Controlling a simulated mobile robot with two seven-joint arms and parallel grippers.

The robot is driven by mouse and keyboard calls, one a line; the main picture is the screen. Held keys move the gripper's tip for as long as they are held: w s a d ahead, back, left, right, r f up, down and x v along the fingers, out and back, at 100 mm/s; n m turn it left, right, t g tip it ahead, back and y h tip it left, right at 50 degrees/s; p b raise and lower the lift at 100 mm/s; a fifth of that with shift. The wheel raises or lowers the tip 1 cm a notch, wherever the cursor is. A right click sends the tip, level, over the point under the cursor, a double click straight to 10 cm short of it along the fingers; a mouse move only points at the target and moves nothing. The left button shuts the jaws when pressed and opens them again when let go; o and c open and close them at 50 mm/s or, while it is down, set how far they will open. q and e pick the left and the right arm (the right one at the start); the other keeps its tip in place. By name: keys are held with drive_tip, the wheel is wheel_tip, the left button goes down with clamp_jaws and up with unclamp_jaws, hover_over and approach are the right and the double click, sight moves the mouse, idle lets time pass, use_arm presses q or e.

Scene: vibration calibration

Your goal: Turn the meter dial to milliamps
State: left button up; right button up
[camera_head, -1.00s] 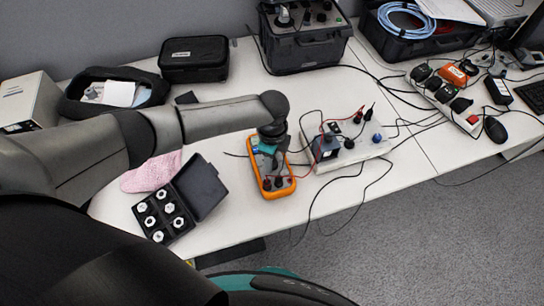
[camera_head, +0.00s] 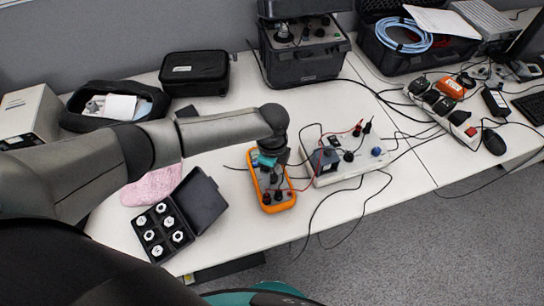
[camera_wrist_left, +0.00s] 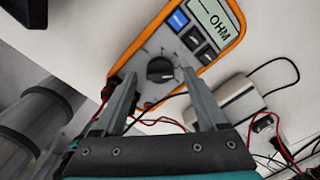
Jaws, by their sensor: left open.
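The orange meter (camera_head: 281,203) lies on the white table. In the left wrist view the meter (camera_wrist_left: 124,72) shows a grey face with a display (camera_wrist_left: 211,21) reading OHM. Its round black dial (camera_wrist_left: 160,69) sits in the middle of the face. My left gripper (camera_wrist_left: 164,80) is open, with its two fingers to either side of the dial and apart from it. In the head view my left gripper (camera_head: 270,163) hangs over the meter and hides much of its face. My right gripper does not show.
A white board (camera_head: 344,171) with terminals and leads stands right of the meter. An open black case of white fittings (camera_head: 163,227) and a pink cloth (camera_head: 152,185) lie to the left. A black instrument case (camera_head: 302,62) stands behind. Loose cables cross the right side.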

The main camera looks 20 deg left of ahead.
sight(272, 174)
use_arm(q)
wheel_tip(272, 174, up, 15)
drive_tip(key=p, duration=0.3)
drive_tip(key=shift+f, duration=0.2)
